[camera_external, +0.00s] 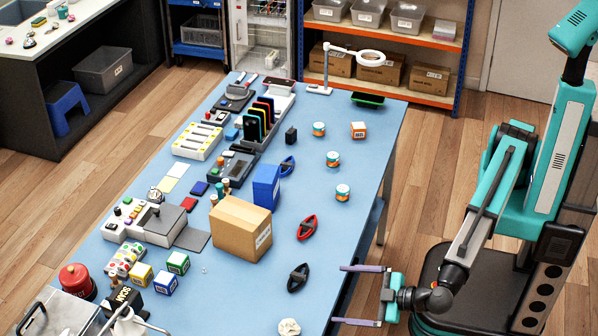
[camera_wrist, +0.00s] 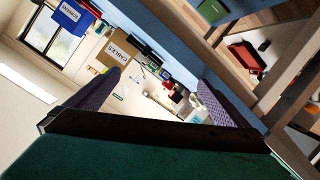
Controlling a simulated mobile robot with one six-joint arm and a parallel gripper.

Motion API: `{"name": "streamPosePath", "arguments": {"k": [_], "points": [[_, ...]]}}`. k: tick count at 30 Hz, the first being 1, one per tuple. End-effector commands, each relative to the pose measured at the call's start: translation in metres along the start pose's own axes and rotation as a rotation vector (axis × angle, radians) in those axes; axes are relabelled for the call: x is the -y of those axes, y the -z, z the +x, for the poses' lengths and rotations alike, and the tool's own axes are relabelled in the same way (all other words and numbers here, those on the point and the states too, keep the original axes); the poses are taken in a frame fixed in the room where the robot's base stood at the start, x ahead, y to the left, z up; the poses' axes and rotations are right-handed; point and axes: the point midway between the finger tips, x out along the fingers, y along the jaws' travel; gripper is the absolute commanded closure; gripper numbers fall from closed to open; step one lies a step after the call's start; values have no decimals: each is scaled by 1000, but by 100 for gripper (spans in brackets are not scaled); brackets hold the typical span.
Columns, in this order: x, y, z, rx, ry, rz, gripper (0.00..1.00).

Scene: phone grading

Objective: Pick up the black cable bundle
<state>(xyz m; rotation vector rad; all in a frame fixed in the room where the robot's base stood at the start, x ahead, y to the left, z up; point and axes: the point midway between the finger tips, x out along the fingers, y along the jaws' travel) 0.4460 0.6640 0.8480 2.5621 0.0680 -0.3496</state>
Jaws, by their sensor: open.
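The black cable bundle (camera_external: 298,278) lies on the blue table near its right edge, in front of a red cable bundle (camera_external: 307,227). A blue cable bundle (camera_external: 288,165) lies farther back. My gripper (camera_external: 340,295) is open and empty, to the right of the black bundle and apart from it, its two fingers pointing left at the table's right edge. In the wrist view, both purple fingers of my gripper (camera_wrist: 159,76) are spread with nothing held between them. I cannot make out the black bundle in the wrist view.
A cardboard box (camera_external: 240,228) stands left of the bundles, with a blue bin (camera_external: 266,186) behind it. A crumpled white item (camera_external: 289,327) lies in front. Several small jars, such as one jar (camera_external: 343,192), stand toward the back right. The table (camera_external: 345,232) is clear right of the red bundle.

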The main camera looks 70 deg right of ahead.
Motion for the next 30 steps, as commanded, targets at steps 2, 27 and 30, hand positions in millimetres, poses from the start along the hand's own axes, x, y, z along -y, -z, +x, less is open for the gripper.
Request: {"name": "streamPosePath", "arguments": {"k": [2, 27, 30], "points": [[-8, 4, 2, 16, -4, 104, 0], [-48, 10, 19, 140, -16, 582, 0], [-48, 10, 23, 140, -16, 581, 0]]}}
